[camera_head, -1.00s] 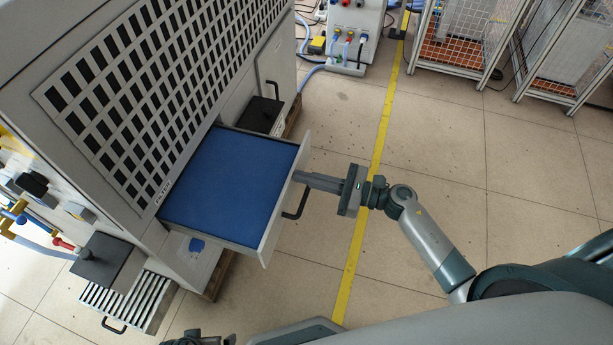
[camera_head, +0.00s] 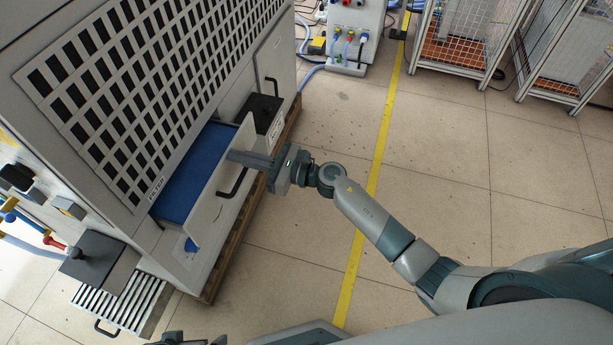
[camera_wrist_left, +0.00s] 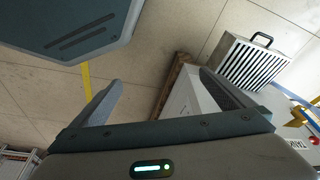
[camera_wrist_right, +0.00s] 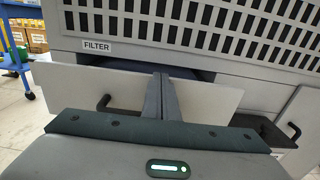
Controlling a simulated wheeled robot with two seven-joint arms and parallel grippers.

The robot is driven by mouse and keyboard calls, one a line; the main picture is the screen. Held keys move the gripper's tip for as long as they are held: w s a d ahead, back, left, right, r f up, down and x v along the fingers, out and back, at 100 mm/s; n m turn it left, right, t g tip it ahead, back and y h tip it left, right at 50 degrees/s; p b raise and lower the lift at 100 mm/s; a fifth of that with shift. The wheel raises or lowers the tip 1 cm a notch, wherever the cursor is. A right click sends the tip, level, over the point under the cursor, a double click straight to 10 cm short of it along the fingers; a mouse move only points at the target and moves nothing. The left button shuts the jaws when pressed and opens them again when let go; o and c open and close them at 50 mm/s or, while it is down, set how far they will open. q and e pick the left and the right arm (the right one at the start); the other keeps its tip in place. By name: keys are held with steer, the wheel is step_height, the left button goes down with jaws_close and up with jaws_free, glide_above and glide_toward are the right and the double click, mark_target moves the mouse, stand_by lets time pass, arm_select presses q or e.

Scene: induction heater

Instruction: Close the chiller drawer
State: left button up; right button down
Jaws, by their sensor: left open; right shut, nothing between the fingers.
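The chiller drawer (camera_head: 216,192) is partly open, with a strip of its blue inside (camera_head: 195,170) showing between its light front panel and the grey cabinet. The drawer has a black handle (camera_head: 234,183). My right gripper (camera_head: 232,156) is shut and empty, its fingertips at the top of the drawer front beside the handle. In the right wrist view the shut fingers (camera_wrist_right: 161,95) overlap the drawer front (camera_wrist_right: 205,100), below the FILTER label. My left gripper (camera_wrist_left: 160,98) is open and empty in its wrist view, away from the drawer; only a bit shows at the head view's bottom edge.
The cabinet's perforated panel (camera_head: 150,80) rises above the drawer. A black box (camera_head: 260,113) and another dark box (camera_head: 100,260) sit on either side of it. A striped vent unit (camera_head: 120,300) stands low at left.

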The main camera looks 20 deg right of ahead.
steer(key=b, duration=0.2)
glide_toward(190, 143)
steer(key=x, duration=0.4)
steer(key=shift+w+a+f, duration=0.15)
steer(key=shift+a+f, duration=0.25)
steer(key=shift+w+a, duration=0.25)
steer(key=shift+a, duration=0.05)
arm_select(q)
steer(key=w+d, duration=0.1)
steer(key=d+t+h, duration=0.1)
steer(key=w+d+t, duration=0.1)
steer(key=d, duration=0.1)
steer(key=shift+w+d+f, duration=0.1)
steer(key=shift+w, duration=0.25)
arm_select(e)
steer(key=shift+r, duration=0.25)
steer(key=shift+w+a+r, duration=0.1)
arm_select(q)
steer(key=shift+b, duration=0.3)
